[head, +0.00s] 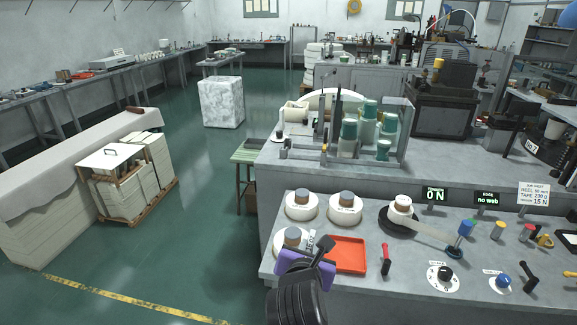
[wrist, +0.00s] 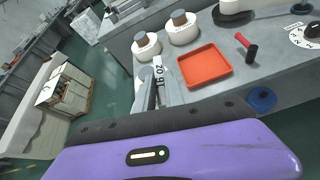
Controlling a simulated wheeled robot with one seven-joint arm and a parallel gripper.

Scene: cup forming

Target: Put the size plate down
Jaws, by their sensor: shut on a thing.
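The size plate (wrist: 159,72) is a small white plate with black "16 OZ" lettering. It stands tilted between the fingers of my gripper (wrist: 158,90), which is shut on it. In the head view the plate (head: 309,243) shows partly beside my gripper (head: 318,246), at the front left of the grey bench. An empty orange-red tray (head: 346,254) lies flat just to the right of the gripper; in the wrist view the tray (wrist: 204,66) is right of the plate. Whether the plate touches anything below is hidden by my gripper.
Two more reels (head: 301,205) (head: 344,209) stand farther back. A red-handled lever (head: 385,261) and a dial (head: 443,275) are right of the tray. The bench's left edge is close.

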